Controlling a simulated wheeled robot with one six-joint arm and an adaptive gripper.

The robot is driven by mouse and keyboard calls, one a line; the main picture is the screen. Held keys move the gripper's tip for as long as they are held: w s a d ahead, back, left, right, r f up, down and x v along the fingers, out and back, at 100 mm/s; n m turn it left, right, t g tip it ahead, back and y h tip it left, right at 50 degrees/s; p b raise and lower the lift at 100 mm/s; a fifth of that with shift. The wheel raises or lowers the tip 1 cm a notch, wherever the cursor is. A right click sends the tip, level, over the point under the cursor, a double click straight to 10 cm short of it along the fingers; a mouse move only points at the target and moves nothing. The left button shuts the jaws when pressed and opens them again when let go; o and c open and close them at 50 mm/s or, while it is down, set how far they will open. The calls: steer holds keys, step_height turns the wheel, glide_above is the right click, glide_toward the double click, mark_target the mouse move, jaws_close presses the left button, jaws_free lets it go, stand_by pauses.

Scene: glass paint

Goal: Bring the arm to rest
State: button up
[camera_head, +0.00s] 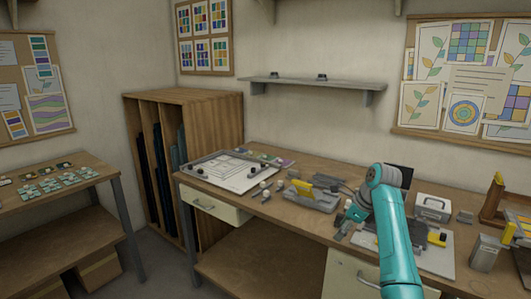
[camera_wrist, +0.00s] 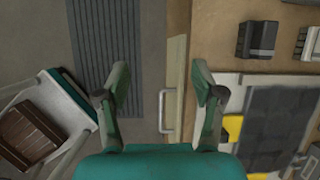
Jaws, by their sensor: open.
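My teal arm (camera_head: 394,235) reaches up from the lower right in the head view and bends over the workbench (camera_head: 235,160). My gripper (camera_wrist: 160,88) is open in the wrist view, with its two fingers apart and nothing between them. Below the gap I see the floor, the bench front and a metal drawer handle (camera_wrist: 163,112). In the head view the arm hides most of the gripper, and its fingertips are not clear.
A white board with grey tools (camera_head: 437,250) lies on the bench beside the arm. A grey and yellow device (camera_head: 312,195) and a drawing board (camera_head: 225,178) stand further left. A grey box (camera_head: 433,208) is behind, right. A shelf (camera_head: 310,82) hangs above.

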steer(key=s+a+f+n+t, duration=0.1)
steer(key=s+f+n, duration=0.15)
steer(key=f, duration=0.65)
steer(key=s+a+f+n+t+h, duration=0.1)
steer(key=s+f, duration=0.3)
steer(key=f, duration=0.4)
steer(key=s+a+f+n+t, duration=0.1)
steer(key=s+f, duration=0.2)
steer(key=f, duration=0.6)
steer(key=s+a+f+n+t+h, duration=0.1)
steer(key=s+f+n, duration=0.2)
steer(key=s+f, duration=0.5)
steer(key=s+a+f+n+t+h, duration=0.1)
steer(key=s+f+n+t, duration=0.15)
steer(key=s, duration=0.95)
steer(key=s+r+n+t, duration=0.1)
steer(key=s+r+n, duration=0.15)
steer(key=s, duration=0.85)
steer(key=s+r+n+t, duration=0.1)
steer(key=s+n, duration=0.3)
steer(key=s, duration=0.7)
steer(key=s+a+r+n+t, duration=0.1)
steer(key=s+r+n+t, duration=0.2)
steer(key=s+r+n, duration=0.5)
steer(key=s+r, duration=0.8)
steer(key=r, duration=0.4)
steer(key=shift+s+r+h, duration=0.25)
steer(key=shift+h, duration=0.05)
